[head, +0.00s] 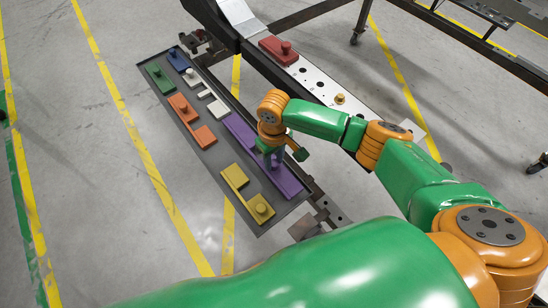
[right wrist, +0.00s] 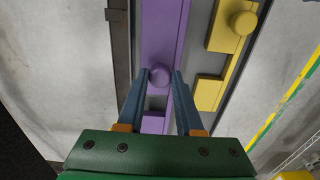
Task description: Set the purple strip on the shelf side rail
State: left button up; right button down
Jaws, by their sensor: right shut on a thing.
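The purple strip (head: 286,181) is a long flat piece with a round knob, lying along the right edge of the dark tray (head: 206,162). It also shows in the right wrist view (right wrist: 163,32). My right gripper (head: 272,162) is over the strip and shut on its knob; in the right wrist view the blue fingertips (right wrist: 160,78) stand on either side of the knob. In the head view the gripper and wrist hide part of the strip. The shelf side rail (head: 318,86) is the long pale metal bar with holes, right of the tray. My left gripper is not in view.
The tray also holds green (head: 159,78), blue (head: 178,60), white (head: 205,91), orange (head: 191,118) and yellow (head: 247,194) pieces. A red knobbed block (head: 279,50) and a small brass knob (head: 340,99) are on the rail. Open floor lies left of the tray.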

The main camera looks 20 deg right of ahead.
notch_tip(320, 180, up, 7)
jog(key=p, duration=0.6)
jog(key=shift+f+p, duration=0.1)
jog(key=shift+p, duration=0.2)
jog(key=shift+f, duration=0.2)
